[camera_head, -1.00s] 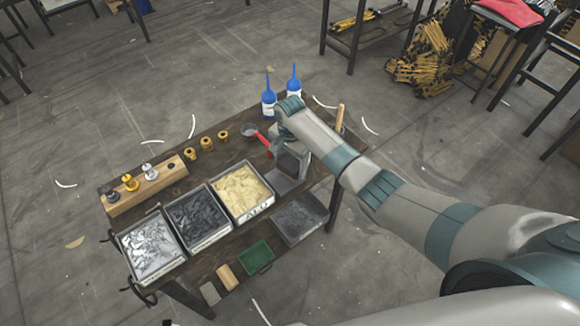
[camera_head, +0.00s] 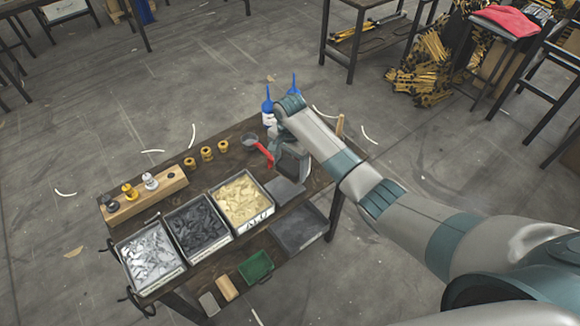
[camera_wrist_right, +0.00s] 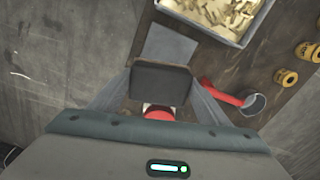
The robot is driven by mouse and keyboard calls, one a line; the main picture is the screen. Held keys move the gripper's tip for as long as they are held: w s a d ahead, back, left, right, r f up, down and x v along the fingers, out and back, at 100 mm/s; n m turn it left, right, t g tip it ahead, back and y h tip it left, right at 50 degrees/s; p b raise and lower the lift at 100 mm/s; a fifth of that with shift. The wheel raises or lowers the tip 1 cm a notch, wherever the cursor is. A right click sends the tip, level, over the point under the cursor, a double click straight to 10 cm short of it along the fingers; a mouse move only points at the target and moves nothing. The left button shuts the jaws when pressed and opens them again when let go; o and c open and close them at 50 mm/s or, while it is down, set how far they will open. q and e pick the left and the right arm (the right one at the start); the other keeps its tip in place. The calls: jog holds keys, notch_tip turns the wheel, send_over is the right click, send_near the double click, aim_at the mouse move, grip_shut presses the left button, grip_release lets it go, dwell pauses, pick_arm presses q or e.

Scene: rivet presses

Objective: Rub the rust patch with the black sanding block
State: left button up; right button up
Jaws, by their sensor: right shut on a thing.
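My right gripper (camera_wrist_right: 155,105) is shut on the black sanding block (camera_wrist_right: 160,82), a dark rectangular block between its fingers in the right wrist view. A red and white part shows just behind the block there. A flat grey plate (camera_wrist_right: 169,47) lies on the table beside the block; it also shows in the head view (camera_head: 284,190). The block is at the plate's edge or over it; I cannot tell whether they touch. I see no rust patch; the block or gripper may cover it. My left gripper is not in view.
A red-handled ladle (camera_wrist_right: 227,95) lies close beside the right gripper. Bins of light (camera_head: 268,217), dark (camera_head: 233,236) and silvery pieces line the near edge. Brass fittings (camera_head: 207,153), a wooden block (camera_head: 147,202) and blue-capped bottles stand farther back. A lower shelf holds a green tray (camera_head: 256,266).

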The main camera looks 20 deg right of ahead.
jog(key=shift+r, duration=1.35)
